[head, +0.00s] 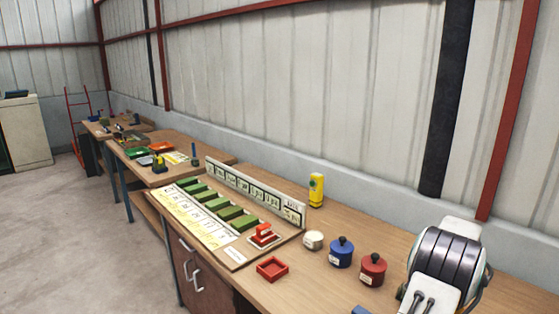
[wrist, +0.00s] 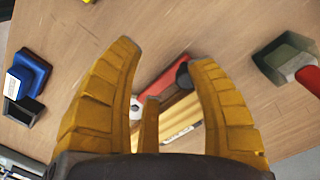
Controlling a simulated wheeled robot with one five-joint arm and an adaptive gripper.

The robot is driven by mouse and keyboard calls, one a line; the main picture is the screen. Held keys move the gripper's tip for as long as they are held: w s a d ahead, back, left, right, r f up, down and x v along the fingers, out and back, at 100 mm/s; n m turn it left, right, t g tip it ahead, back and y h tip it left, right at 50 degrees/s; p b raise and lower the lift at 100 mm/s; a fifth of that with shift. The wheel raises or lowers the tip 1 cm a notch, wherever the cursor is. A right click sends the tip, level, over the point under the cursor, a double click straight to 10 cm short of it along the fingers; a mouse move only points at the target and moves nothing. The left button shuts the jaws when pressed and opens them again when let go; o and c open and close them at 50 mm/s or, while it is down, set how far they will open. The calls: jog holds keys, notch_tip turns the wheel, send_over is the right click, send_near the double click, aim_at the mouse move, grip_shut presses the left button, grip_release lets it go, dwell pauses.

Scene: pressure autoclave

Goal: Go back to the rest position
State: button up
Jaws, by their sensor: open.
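My gripper (wrist: 162,53) shows in the wrist view with its yellow, ribbed fingers spread apart. No object is held between them. Beyond the fingers, partly hidden by them, lie a red item with a dark round end (wrist: 178,76) and some yellowish strips (wrist: 180,112); I cannot tell what they are. The wooden bench top (wrist: 225,35) fills most of the background. The gripper's fingers do not show in the head view.
On the bench stand a board with green blocks (head: 217,203), a red tray (head: 272,269), a white jar (head: 313,240), a blue jar (head: 341,253), a red jar (head: 373,270) and a yellow device (head: 316,190). A corrugated wall (head: 300,80) rises behind. Floor (head: 70,230) is clear at left.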

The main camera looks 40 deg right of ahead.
jog(key=w+a+r+n+t, duration=0.1)
jog(key=w+a+r+n, duration=0.2)
jog(key=a+n, duration=0.5)
jog(key=w+a+r+n+t, duration=0.1)
jog(key=w+a+r+n, duration=0.2)
jog(key=a, duration=2)
jog(key=w+a+r+n+t, duration=0.2)
jog(key=w+a+r+n, duration=0.2)
jog(key=a+r+n, duration=0.4)
jog(key=shift+a+n+h, duration=0.4)
jog(key=shift+a+n, duration=1.9)
jog(key=shift+a, duration=1.7)
